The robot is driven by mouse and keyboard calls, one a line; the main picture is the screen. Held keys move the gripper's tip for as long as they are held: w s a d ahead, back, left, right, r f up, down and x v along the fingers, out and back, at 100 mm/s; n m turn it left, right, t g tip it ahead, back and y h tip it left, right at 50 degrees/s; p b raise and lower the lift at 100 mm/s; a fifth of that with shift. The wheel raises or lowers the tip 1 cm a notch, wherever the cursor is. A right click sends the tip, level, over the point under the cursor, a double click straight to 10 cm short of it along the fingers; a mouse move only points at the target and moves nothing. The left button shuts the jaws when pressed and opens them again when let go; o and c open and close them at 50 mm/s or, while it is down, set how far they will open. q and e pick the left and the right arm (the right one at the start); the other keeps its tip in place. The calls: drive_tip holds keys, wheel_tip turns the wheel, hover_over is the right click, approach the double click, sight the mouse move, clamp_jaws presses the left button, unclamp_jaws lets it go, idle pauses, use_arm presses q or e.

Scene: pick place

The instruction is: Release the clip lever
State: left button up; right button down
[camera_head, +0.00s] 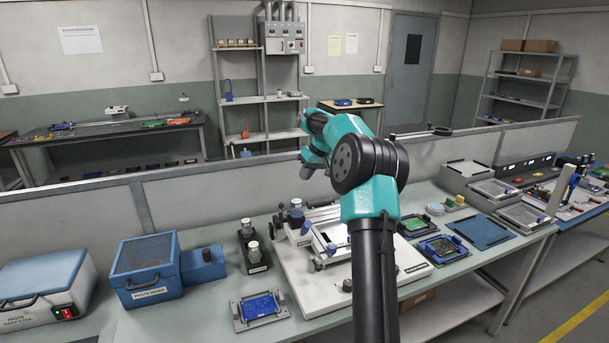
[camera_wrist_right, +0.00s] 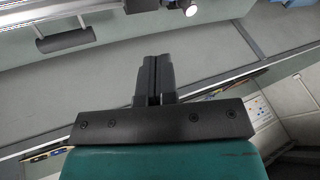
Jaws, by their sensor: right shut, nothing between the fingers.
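My right gripper (camera_wrist_right: 153,78) is shut and empty in the wrist view, its two dark fingers together. In the head view my right arm rises from the bottom and bends away over the bench, and its fingers cannot be made out. A stencil-printer-like fixture on a white base (camera_head: 308,291) stands partly behind my arm, with blue and dark knobs (camera_head: 296,218) at its left. I cannot tell which part is the clip lever. A blue circuit board (camera_head: 259,306) sits in a grey holder at the bench front. My left gripper is not in view.
A blue paste mixer (camera_head: 147,268) and a white-and-blue box (camera_head: 45,288) stand at the left. Small jars on a dark stand (camera_head: 252,249) are beside the fixture. A low partition (camera_head: 90,216) runs behind the bench.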

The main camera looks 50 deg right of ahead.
drive_tip(key=x, duration=0.3)
drive_tip(key=a+x, duration=0.1)
drive_tip(key=x, duration=0.2)
drive_tip(key=a+x, duration=0.1)
drive_tip(key=x, duration=0.3)
drive_tip(key=shift+r, duration=0.25)
drive_tip(key=shift+a+f, duration=0.25)
drive_tip(key=shift+a, duration=0.15)
drive_tip(key=shift+d, duration=0.1)
